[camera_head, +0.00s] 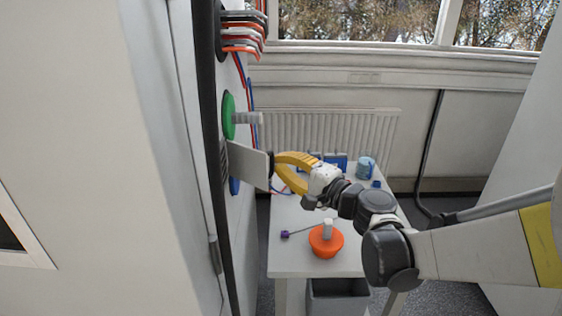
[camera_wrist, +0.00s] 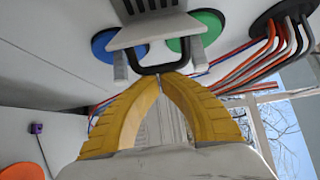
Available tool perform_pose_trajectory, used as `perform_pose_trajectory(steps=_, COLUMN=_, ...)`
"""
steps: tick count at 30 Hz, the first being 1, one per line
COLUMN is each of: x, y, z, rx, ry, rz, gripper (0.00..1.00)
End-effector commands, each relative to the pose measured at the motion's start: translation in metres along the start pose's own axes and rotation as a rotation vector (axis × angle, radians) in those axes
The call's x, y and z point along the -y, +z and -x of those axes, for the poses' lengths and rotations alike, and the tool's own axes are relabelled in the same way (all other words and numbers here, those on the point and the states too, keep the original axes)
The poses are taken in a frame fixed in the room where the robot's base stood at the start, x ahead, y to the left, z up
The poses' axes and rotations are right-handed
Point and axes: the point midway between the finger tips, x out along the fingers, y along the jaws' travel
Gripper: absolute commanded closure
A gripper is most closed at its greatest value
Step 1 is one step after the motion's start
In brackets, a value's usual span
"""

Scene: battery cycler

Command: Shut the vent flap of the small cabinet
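The vent flap (camera_head: 248,165) of the small cabinet is a pale grey plate that stands out from the cabinet wall, so it is open. In the wrist view the flap (camera_wrist: 155,30) shows at the top, with a black U-shaped handle (camera_wrist: 160,68) on its near edge. My gripper (camera_head: 276,163) has yellow, bowed fingers whose tips meet right at the handle; they also show in the wrist view (camera_wrist: 161,80). The handle bar runs across the fingertips, and nothing shows pinched between them. I cannot tell whether the tips touch the bar.
A green disc with a grey peg (camera_head: 229,115) is on the wall above the flap, a blue disc (camera_head: 234,186) below. Cables (camera_head: 242,35) hang higher up. A white table (camera_head: 300,263) holds an orange disc (camera_head: 326,242) and a blue container (camera_head: 365,168).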

Motion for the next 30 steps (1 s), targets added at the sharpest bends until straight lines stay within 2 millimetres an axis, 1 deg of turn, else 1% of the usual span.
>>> perform_pose_trajectory(steps=14, x=0.000, y=0.011, z=0.008, rx=-0.092, ry=0.000, rz=0.000, gripper=1.00)
perform_pose_trajectory(steps=20, x=0.001, y=0.025, z=0.016, rx=-0.194, ry=0.000, rz=0.000, gripper=1.00)
perform_pose_trajectory(steps=23, x=0.001, y=0.033, z=0.021, rx=-0.191, ry=0.000, rz=0.000, gripper=1.00)
perform_pose_trajectory(steps=30, x=0.000, y=0.061, z=0.030, rx=-0.189, ry=0.000, rz=0.000, gripper=1.00)
